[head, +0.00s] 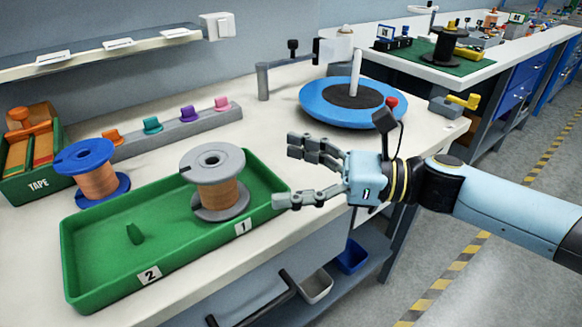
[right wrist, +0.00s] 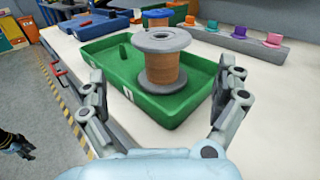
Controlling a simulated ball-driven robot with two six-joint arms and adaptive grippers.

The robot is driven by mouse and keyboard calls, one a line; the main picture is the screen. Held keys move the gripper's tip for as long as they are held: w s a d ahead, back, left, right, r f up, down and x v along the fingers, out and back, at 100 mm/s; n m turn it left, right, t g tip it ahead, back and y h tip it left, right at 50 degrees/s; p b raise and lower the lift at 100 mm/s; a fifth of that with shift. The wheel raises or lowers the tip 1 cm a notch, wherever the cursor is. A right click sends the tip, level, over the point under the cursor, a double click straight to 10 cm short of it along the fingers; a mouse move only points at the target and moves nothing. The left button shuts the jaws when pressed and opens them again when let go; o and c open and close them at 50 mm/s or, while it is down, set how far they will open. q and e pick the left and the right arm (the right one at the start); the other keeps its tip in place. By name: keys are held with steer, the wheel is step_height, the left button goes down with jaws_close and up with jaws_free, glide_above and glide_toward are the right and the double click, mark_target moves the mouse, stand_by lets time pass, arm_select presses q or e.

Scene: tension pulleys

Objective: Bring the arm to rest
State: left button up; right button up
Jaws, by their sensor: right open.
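My right gripper (head: 285,172) is open and empty above the front right of the workbench, just right of the green tray (head: 95,283). In the right wrist view its two fingers (right wrist: 168,108) stand wide apart, with a grey spool of copper wire (right wrist: 163,73) beyond them. That grey spool (head: 213,160) stands upright in the tray, near the label 1. A small green peg (head: 134,234) stands in the tray's left part, near the label 2. My left gripper is not in the head view. A dark gripper-like part (right wrist: 16,143) shows at the left edge of the right wrist view.
A blue spool (head: 85,155) stands behind the tray, beside the TAPE box (head: 40,185). A grey rail (head: 178,133) holds several coloured knobs. A blue turntable (head: 315,100) with a white post stands at the back right. The bench right of the tray is mostly clear.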

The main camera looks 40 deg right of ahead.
steer(key=shift+a, duration=0.1)
steer(key=s+a+f+n+g+h, duration=0.2)
steer(key=s+a+f+n+g, duration=0.15)
steer(key=s+n, duration=0.45)
steer(key=s+a+f+n+g+h, duration=0.1)
steer(key=s+a+f+n+g, duration=0.3)
steer(key=n, duration=0.7)
steer(key=s+d+n+g+h, duration=0.1)
steer(key=s+d+n+h, duration=0.4)
steer(key=d+n+h, duration=0.55)
steer(key=s+d+f+m+g, duration=0.1)
steer(key=d+f, duration=0.1)
steer(key=f, duration=1.2)
steer(key=s+d+f+m+g, duration=0.1)
steer(key=d+f, duration=0.1)
steer(key=f, duration=1.1)
steer(key=s+d+f, duration=0.1)
steer(key=s+f, duration=1.3)
steer(key=s, duration=0.3)
steer(key=shift+s+f+g, duration=0.35)
steer(key=shift+s, duration=0.05)
